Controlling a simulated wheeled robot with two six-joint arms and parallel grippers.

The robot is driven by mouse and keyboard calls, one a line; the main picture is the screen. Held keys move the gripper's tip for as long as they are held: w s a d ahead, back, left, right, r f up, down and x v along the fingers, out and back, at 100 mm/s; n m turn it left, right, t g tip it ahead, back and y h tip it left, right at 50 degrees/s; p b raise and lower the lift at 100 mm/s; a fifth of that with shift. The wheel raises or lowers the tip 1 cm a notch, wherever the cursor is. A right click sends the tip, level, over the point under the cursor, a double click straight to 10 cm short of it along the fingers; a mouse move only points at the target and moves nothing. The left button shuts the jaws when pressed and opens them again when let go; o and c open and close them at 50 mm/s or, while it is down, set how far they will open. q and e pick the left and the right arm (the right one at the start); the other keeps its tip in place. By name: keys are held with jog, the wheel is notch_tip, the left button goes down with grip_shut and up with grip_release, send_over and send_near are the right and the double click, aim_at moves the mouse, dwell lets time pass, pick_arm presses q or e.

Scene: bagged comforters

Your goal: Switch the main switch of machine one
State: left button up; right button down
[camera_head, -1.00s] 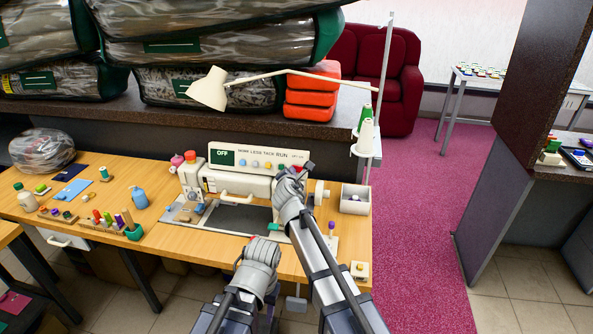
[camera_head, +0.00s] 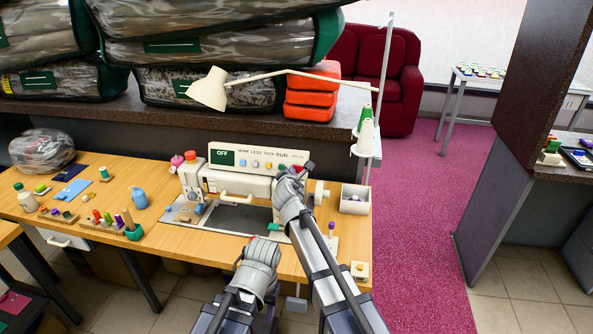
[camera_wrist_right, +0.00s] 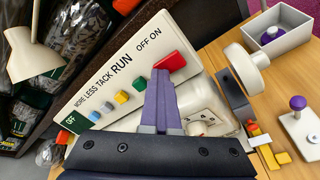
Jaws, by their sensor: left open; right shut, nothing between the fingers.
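A white sewing machine (camera_head: 232,184) stands on the wooden table, with a panel (camera_head: 262,157) along its top. The panel's green display (camera_head: 222,157) reads OFF. In the right wrist view, a red switch (camera_wrist_right: 171,62) sits below the words OFF ON, with green, yellow and blue buttons to its left. My right gripper (camera_head: 290,176) is shut and empty at the panel's right end. Its fingertips (camera_wrist_right: 159,76) appear close beside the red switch, between it and the green button (camera_wrist_right: 140,83); contact cannot be told. My left gripper (camera_head: 262,246) is open and empty, low before the table's front.
A thread stand with spools (camera_head: 366,137) and a white bin (camera_head: 355,199) stand right of the machine. A lamp (camera_head: 208,90) reaches over from behind. Bagged comforters (camera_head: 210,50) and folded orange-red items (camera_head: 312,98) lie on the back counter. Small items cover the table's left.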

jog(key=shift+d, duration=0.2)
dwell(0.4)
jog(key=p+v, duration=0.1)
jog(key=v, duration=0.3)
jog(key=shift+s+a+p, duration=0.1)
jog(key=shift+s+p, duration=0.2)
jog(key=shift+s, duration=0.1)
